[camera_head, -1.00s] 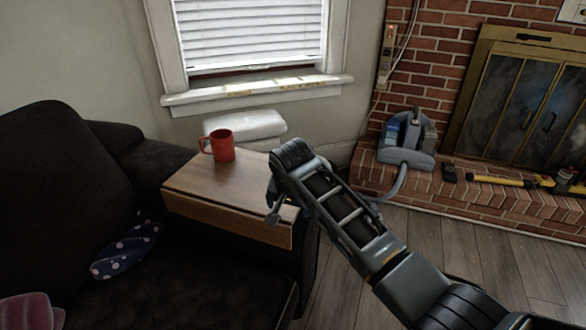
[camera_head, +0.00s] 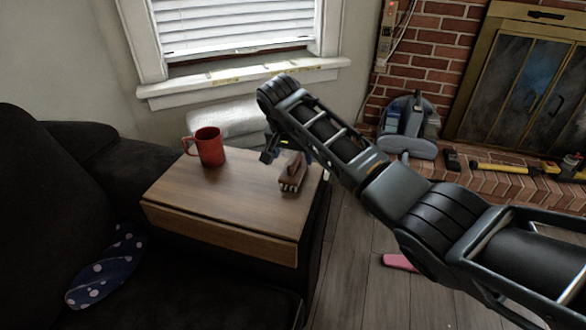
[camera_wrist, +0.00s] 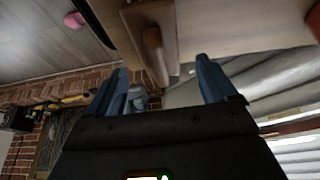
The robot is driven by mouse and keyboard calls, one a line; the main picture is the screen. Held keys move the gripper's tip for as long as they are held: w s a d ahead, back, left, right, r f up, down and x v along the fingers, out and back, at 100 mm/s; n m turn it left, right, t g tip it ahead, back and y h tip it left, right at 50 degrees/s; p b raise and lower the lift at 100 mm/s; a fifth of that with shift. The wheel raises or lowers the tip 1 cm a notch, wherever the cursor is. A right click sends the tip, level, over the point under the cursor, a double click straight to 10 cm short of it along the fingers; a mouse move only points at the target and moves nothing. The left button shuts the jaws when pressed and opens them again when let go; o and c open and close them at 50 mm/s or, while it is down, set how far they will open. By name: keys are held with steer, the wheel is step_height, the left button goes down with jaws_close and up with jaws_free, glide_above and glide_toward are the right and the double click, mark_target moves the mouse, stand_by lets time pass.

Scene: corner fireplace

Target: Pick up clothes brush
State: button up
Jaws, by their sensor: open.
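The brown wooden clothes brush (camera_head: 292,172) sits at the right end of the wooden tray table (camera_head: 210,205), beside the sofa arm. In the wrist view the brush (camera_wrist: 152,45) shows its handle just beyond the gap between my fingers. My gripper (camera_head: 271,150) is close to the brush, at its upper left in the head view, partly hidden by my arm. In the wrist view my gripper (camera_wrist: 162,80) has its two blue-grey fingers wide apart, with nothing held between them.
A red mug (camera_head: 208,147) stands at the back of the tray table. A dark sofa (camera_head: 60,190) with a polka-dot cushion (camera_head: 105,272) is at left. A pink object (camera_head: 400,262) lies on the floor. A grey vacuum-like device (camera_head: 407,125) is by the brick hearth.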

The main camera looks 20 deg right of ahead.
mark_target(294, 158)
steer(key=b+x, duration=0.1)
steer(key=x, duration=0.4)
steer(key=shift+w+d+f, duration=0.15)
steer(key=shift+d+f, duration=0.05)
steer(key=shift+c, duration=0.5)
steer(key=c, duration=1.1)
steer(key=shift+r, duration=0.1)
step_height(294, 158, up, 5)
steer(key=shift+f+p, duration=0.25)
steer(key=shift+p, duration=0.2)
steer(key=s+d+r, duration=0.2)
steer(key=s, duration=0.1)
steer(key=s+d+r+p, duration=0.1)
steer(key=s+d+r, duration=0.1)
steer(key=s, duration=0.1)
steer(key=s+d+r+p, duration=0.1)
steer(key=s+d+r, duration=0.1)
steer(key=s+d, duration=0.1)
steer(key=shift+s+r, duration=0.2)
steer(key=shift+s, duration=0.05)
